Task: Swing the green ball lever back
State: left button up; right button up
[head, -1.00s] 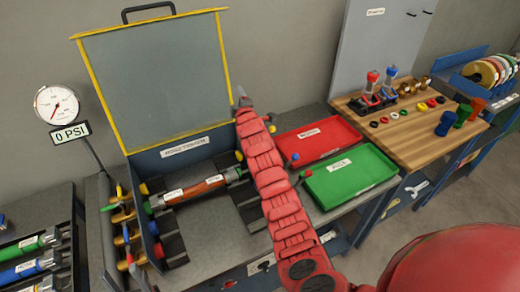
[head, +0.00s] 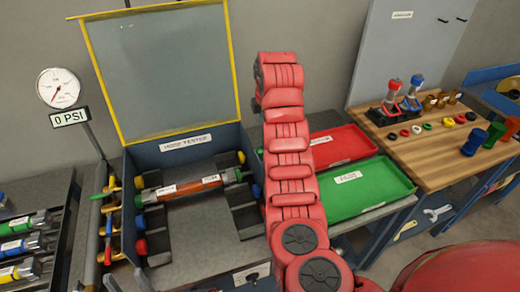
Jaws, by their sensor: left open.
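A green lever handle (head: 104,194) sticks out leftward from the brass valves at the left of the blue tester box (head: 180,157). A small green knob (head: 139,201) sits at the box's inner left side. I cannot tell which of these is the green ball lever. My left arm rises in front of the box's right side. My left gripper (head: 258,82) is at its top, open, mostly hidden behind the wrist and apart from both green parts. The arm hides the ball knobs by the trays. My right gripper is not in view.
A gauge (head: 58,87) reads 0 PSI. An orange-brown cylinder (head: 198,185) lies across the box, under a raised yellow-edged lid (head: 165,75). A red tray (head: 345,143) and a green tray (head: 370,188) lie to the right. A wooden bench (head: 440,165) holds small parts.

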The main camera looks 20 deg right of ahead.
jog(key=b, duration=0.3)
send_near(260, 150)
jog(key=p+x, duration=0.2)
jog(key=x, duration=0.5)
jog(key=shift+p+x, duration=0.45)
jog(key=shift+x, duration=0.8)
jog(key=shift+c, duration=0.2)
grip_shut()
